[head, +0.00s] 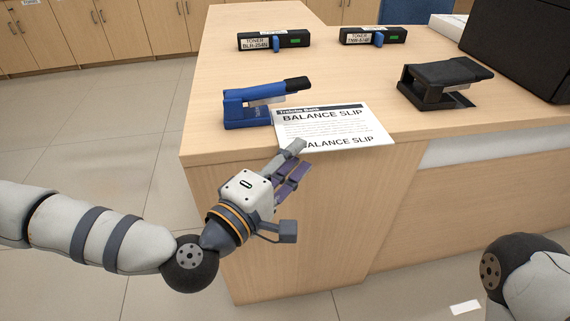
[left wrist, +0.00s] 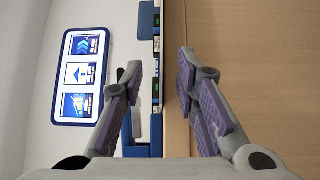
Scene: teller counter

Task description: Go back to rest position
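My left gripper (head: 297,160) is in front of the counter's near edge, below the balance slip (head: 335,125) in the head view. Its fingers are apart in the left wrist view (left wrist: 160,65), with nothing held between them. The slip lies on the counter top and reaches its front edge, just right of a blue stapler (head: 250,108). Part of my right arm shows at the lower right of the head view; its gripper is out of frame.
Open tiled floor (head: 110,130) lies left of the counter. A wall sign (left wrist: 82,75) shows in the left wrist view.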

